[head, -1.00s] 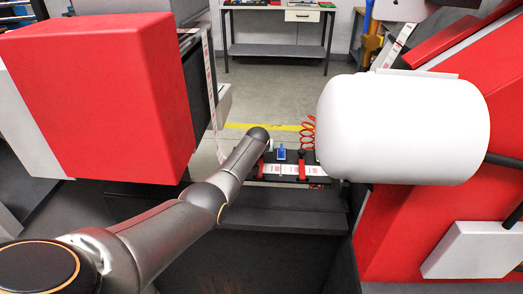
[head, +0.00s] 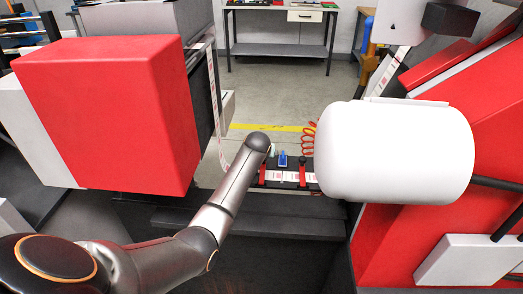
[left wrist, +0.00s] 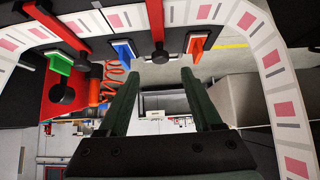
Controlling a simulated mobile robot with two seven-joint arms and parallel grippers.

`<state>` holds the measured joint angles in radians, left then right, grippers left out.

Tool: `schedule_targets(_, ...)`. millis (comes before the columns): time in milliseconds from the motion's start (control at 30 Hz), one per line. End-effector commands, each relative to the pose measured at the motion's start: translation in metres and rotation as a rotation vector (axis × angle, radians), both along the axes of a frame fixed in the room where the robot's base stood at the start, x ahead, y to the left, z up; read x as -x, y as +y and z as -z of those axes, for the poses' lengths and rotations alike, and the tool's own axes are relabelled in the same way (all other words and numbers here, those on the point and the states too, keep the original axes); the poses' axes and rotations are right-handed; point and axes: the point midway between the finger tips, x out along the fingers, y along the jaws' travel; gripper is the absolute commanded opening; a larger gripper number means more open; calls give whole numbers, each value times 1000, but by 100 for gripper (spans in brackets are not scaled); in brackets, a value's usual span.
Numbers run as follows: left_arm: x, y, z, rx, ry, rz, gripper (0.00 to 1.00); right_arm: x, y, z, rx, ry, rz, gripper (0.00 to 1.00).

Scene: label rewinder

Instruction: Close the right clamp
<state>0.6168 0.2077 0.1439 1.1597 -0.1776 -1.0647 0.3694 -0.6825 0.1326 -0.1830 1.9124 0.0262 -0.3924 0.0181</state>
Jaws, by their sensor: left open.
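A dark splice table (head: 272,185) carries the printed label strip (head: 285,176). Two red clamps cross it: the left clamp (head: 263,174) and the right clamp (head: 302,173), with a blue tab (head: 283,159) between them. In the left wrist view, which looks turned over, the right clamp (left wrist: 50,18) seems to be the red bar at left with a black knob. The left clamp (left wrist: 156,20) shows at top centre. I cannot tell whether the clamps press the strip. My right gripper is not in view.
A big red box (head: 110,110) stands left of my arm. A large white cylinder (head: 395,152) hangs close right of the table. A red coiled hose (head: 309,137) is behind the right clamp. Green (left wrist: 59,63) and orange (left wrist: 197,44) tabs flank the clamps in the left wrist view.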

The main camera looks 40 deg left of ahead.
Motion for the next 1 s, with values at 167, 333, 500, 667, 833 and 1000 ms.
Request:
schedule_targets(167,12,-7,-15,1,0,-1,66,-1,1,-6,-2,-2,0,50)
schedule_targets(333,19,-11,-22,1,1,-1,66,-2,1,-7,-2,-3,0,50)
schedule_targets(500,21,-12,-24,1,1,-1,66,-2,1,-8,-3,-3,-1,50)
schedule_targets(667,21,-12,-24,1,1,-1,66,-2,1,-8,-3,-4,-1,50)
schedule_targets(833,21,-12,-24,1,0,-1,66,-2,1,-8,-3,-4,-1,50)
schedule_targets(1000,22,-13,-23,0,2,1,66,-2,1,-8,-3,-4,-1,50)
